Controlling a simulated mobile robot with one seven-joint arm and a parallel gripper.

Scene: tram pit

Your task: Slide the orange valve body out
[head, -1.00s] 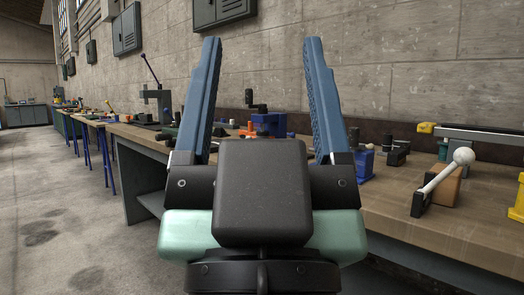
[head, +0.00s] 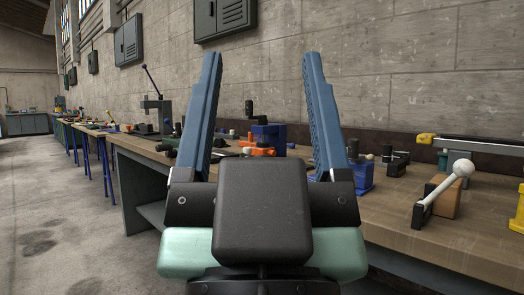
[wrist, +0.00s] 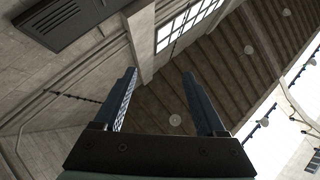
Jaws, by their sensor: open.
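The orange valve body (head: 258,150) shows in the head view on the workbench (head: 420,236), between my gripper's fingers in the picture and behind them. It sits in front of a blue block-like fixture (head: 270,133); whether it is clamped there is too small to tell. My gripper (head: 258,62) is open and empty, its two blue fingers pointing up in the foreground. It is apart from the valve body. In the wrist view my gripper (wrist: 160,78) also shows open, with wall, window and roof beyond; the valve body is not in that view.
A press with a long handle (head: 157,108) stands at left. The wall is behind the bench. The floor (head: 55,220) at left is clear.

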